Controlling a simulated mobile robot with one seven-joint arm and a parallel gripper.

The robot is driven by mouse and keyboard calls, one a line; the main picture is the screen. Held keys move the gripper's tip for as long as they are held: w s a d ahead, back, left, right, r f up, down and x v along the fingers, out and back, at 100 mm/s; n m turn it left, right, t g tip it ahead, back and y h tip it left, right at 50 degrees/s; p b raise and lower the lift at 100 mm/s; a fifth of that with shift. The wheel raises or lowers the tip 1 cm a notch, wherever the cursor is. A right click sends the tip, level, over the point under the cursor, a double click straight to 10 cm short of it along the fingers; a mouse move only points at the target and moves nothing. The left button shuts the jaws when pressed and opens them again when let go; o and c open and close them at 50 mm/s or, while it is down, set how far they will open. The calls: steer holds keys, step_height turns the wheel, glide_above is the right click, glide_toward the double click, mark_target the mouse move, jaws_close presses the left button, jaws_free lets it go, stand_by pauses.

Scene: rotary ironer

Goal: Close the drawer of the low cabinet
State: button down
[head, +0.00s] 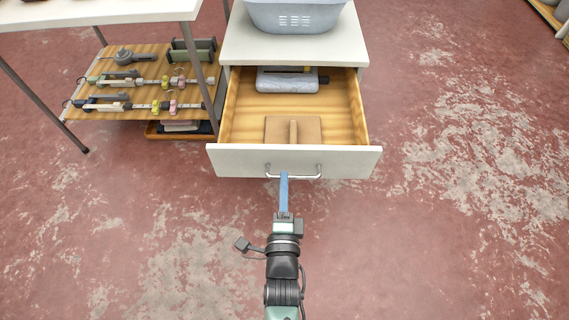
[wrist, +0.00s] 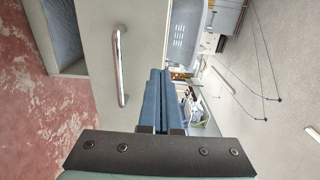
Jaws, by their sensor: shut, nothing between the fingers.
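The low cabinet (head: 352,45) has a white top, and its drawer (head: 294,162) stands pulled out towards me. The drawer has a white front with a metal bar handle (head: 307,177), which also shows in the wrist view (wrist: 121,65). Inside the drawer lie a brown board-like piece (head: 276,128) and a folded grey item (head: 285,86). My gripper (head: 284,175) is shut and empty, with its blue fingers at the left part of the handle in the head view. In the wrist view the fingers (wrist: 158,100) are together beside the handle; I cannot tell whether they touch the drawer.
A grey plastic basket (head: 295,15) stands on the cabinet top. To the left, a white table (head: 95,10) has a wooden lower shelf (head: 130,62) holding several tools, with a table leg near the drawer's left side. The red worn floor is clear to the right and in front.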

mark_target(285, 151)
steer(key=w+b, duration=0.1)
steer(key=w, duration=0.5)
steer(key=shift+b, duration=0.3)
